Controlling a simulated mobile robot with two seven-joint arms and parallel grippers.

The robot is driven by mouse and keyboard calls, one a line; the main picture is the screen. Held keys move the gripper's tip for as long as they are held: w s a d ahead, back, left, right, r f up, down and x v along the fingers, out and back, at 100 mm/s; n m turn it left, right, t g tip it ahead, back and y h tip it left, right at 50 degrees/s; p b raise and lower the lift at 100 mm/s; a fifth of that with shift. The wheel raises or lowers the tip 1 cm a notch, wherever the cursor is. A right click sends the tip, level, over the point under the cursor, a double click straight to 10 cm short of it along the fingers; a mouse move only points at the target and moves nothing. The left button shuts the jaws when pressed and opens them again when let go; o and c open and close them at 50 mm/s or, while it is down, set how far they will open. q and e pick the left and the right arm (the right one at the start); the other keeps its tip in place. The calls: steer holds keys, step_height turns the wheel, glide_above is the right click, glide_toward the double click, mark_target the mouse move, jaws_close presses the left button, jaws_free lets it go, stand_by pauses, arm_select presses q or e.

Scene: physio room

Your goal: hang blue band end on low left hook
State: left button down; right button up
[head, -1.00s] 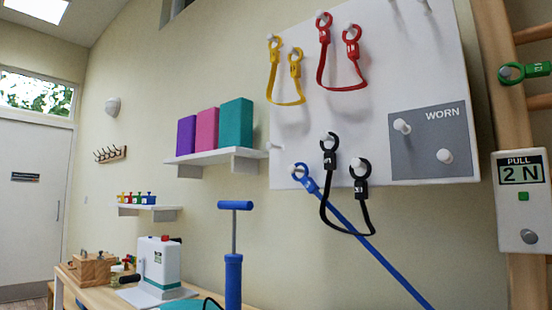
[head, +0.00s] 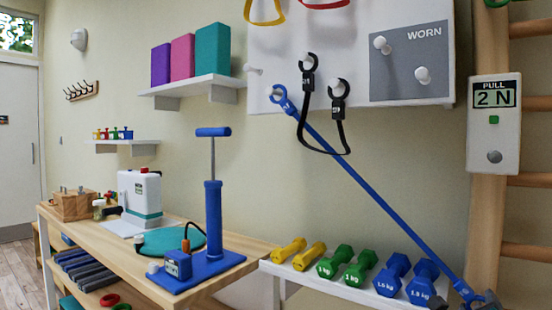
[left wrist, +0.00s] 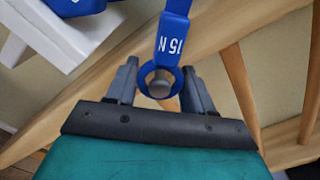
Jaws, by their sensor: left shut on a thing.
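The blue band (head: 365,185) runs straight from the hook board down to the right. Its upper ring (head: 282,97) is at a white peg near the board's lower left corner. My left gripper (head: 482,301) is at the bottom right, beside the wall bars, shut on the band's lower end. In the left wrist view the blue ring (left wrist: 146,80), with its "15 N" tag (left wrist: 170,45), sits between the fingers (left wrist: 158,88). My right gripper is not in view.
A black band (head: 308,80) hangs on the board (head: 350,60) beside the blue ring. Wooden wall bars (head: 540,180) and a "PULL 2 N" gauge (head: 494,125) stand at the right. Several dumbbells (head: 390,275) fill a white shelf left of my gripper. A blue pump (head: 213,215) stands on the table.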

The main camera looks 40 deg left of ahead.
arm_select(q)
steer(key=shift+w+d+f+b, duration=0.15)
steer(key=shift+w+b, duration=0.25)
steer(key=shift+b, duration=0.05)
steer(key=shift+a+r+p, duration=0.3)
steer(key=shift+p, duration=0.25)
steer(key=c, duration=0.7)
jaws_free()
steer(key=o, duration=0.5)
steer(key=shift+w+a, duration=0.1)
steer(key=shift+r, duration=0.1)
